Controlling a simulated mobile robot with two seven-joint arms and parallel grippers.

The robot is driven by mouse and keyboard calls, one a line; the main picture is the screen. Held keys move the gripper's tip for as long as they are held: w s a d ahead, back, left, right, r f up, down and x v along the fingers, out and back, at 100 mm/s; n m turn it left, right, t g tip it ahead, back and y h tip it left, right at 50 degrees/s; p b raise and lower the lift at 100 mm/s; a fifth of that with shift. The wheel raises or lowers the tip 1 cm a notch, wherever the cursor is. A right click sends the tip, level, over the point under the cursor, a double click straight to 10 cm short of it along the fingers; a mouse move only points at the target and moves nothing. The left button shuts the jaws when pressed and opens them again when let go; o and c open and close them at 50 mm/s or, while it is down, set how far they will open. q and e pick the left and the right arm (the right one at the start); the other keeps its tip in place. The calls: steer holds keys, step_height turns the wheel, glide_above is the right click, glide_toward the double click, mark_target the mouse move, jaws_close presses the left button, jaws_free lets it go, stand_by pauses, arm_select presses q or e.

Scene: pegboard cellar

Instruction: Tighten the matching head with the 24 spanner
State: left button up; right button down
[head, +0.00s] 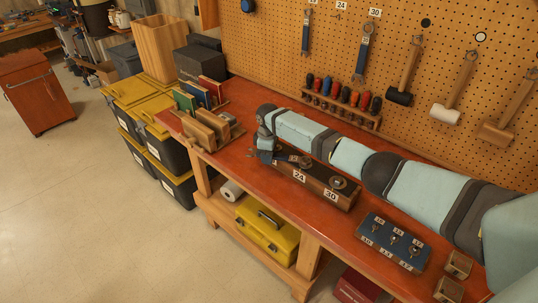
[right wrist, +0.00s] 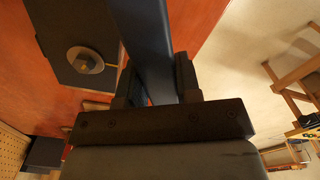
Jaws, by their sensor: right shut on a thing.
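My right gripper (head: 266,153) is shut on a dark blue spanner (head: 284,158), low over the bench. In the right wrist view the spanner's shaft (right wrist: 145,35) runs between the fingers and out of the top. The long block (head: 316,192) has front labels 24 and 30. The spanner's far end is at the head above label 24 (head: 306,162); I cannot tell whether its jaw is around it. The head above label 30 (head: 338,182) is uncovered. The block's left end is hidden by my gripper. My left gripper is not in view.
Spanners hang on the pegboard at left (head: 306,34) and under label 30 (head: 367,50); below label 24 is bare board. A screwdriver rack (head: 340,113) stands behind my arm. A blue block with small keys (head: 392,243) and a wooden file holder (head: 212,130) flank the long block.

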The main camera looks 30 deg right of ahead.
steer(key=shift+r, duration=0.8)
steer(key=shift+w+d+r+p, duration=0.1)
steer(key=shift+r+p, duration=0.5)
steer(key=shift+p, duration=0.1)
steer(key=shift+r, duration=1.05)
steer(key=c, duration=1.5)
jaws_free()
steer(key=shift+c, duration=0.2)
jaws_close()
